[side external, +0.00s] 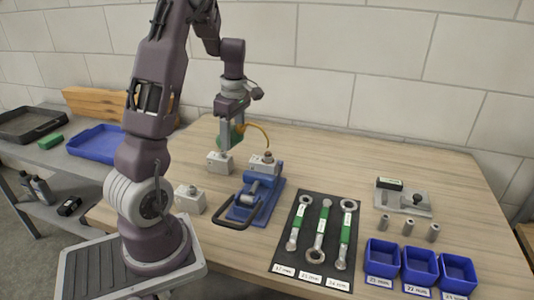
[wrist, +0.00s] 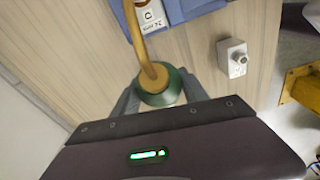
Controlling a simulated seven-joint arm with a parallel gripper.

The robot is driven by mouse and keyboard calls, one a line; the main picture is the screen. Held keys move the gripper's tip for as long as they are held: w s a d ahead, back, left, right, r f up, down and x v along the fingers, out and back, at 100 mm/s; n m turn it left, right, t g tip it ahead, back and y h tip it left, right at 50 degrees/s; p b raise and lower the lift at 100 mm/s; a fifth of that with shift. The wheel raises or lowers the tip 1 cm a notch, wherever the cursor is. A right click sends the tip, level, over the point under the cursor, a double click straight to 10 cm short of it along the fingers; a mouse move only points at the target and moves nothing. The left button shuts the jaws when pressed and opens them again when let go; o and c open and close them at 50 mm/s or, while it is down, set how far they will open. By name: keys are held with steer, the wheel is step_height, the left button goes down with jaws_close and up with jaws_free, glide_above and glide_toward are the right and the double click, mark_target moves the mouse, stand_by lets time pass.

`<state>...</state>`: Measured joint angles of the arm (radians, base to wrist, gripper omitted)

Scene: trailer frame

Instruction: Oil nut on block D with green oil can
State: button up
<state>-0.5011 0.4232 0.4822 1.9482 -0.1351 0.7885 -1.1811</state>
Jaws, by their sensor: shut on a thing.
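My gripper (wrist: 158,98) is shut on the green oil can (wrist: 166,86) and holds it upright above the table. The can also shows in the side view (side external: 225,134), partly hidden by the gripper. Its yellow curved spout (side external: 260,128) arcs right and down. The tip is close above the nut on a grey block (side external: 262,167) in the blue vise (side external: 257,195); I cannot tell whether it touches. That block shows at the top of the wrist view (wrist: 150,15), its label too small to read surely. Other grey blocks stand behind-left (side external: 220,163) and front-left (side external: 190,200) of the vise.
A black mat (side external: 276,262) with three green-handled wrenches lies to the right of the vise. Blue bins (side external: 382,257), several metal cylinders (side external: 408,226) and a grey fixture plate (side external: 403,198) are farther right. The rear middle of the table is clear.

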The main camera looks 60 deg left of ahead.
mark_target(232, 125)
step_height(232, 125, up, 3)
steer(key=t+h, duration=0.2)
steer(key=shift+a+f+h, duration=0.1)
steer(key=shift+a+h, duration=0.05)
steer(key=shift+h, duration=0.25)
steer(key=shift+r+t+h, duration=0.6)
steer(key=shift+r+h, duration=0.05)
steer(key=shift+h, duration=0.05)
step_height(232, 125, up, 3)
steer(key=t+h, duration=0.2)
steer(key=shift+h, duration=0.4)
